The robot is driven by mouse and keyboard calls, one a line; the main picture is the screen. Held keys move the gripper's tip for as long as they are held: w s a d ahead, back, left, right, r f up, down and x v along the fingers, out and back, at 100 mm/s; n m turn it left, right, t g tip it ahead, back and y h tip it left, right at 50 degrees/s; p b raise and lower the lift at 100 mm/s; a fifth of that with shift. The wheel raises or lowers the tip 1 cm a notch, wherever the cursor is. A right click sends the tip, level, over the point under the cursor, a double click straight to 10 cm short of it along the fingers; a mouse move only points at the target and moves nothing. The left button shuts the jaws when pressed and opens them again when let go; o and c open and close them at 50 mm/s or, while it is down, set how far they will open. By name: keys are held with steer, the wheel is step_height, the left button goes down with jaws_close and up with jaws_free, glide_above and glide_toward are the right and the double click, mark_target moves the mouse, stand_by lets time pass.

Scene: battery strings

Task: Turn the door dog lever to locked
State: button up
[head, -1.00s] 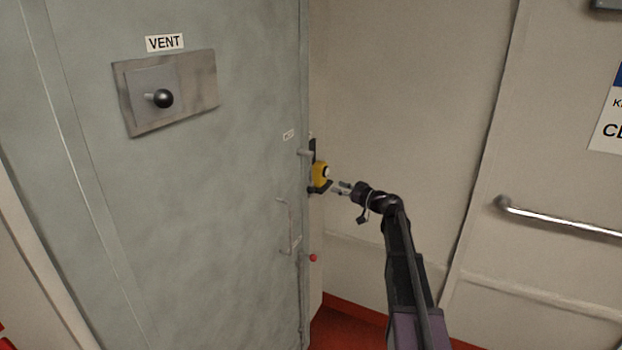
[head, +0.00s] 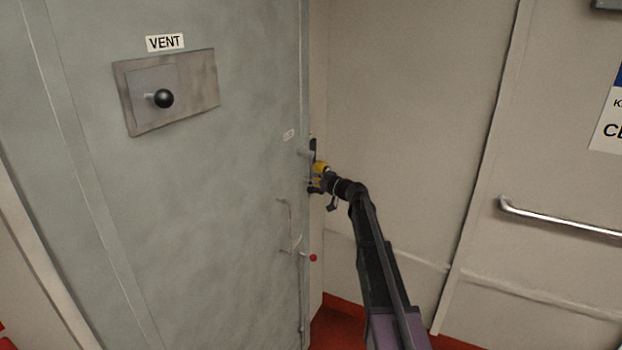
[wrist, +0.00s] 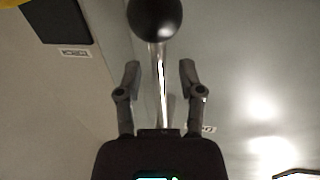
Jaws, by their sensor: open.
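In the wrist view a metal lever rod (wrist: 160,80) with a round black knob (wrist: 155,18) runs between the two fingers of my gripper (wrist: 160,72). The fingers are open, one on each side of the rod, with visible gaps; the knob is beyond their tips. In the head view my gripper (head: 319,182) is at the door's right edge, beside a yellow part (head: 320,168). It hides most of the hardware there, and I cannot make out the knobbed lever in that view. A grey stub handle (head: 305,153) shows just above.
The large grey-green door (head: 220,230) fills the left, with a VENT plate and black knob (head: 164,98). A door handle (head: 290,228) and a red knob (head: 313,258) are below my gripper. A handrail (head: 560,220) is on the right wall.

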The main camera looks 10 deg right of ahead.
steer(key=shift+c, duration=0.2)
jaws_close()
steer(key=shift+a, duration=0.15)
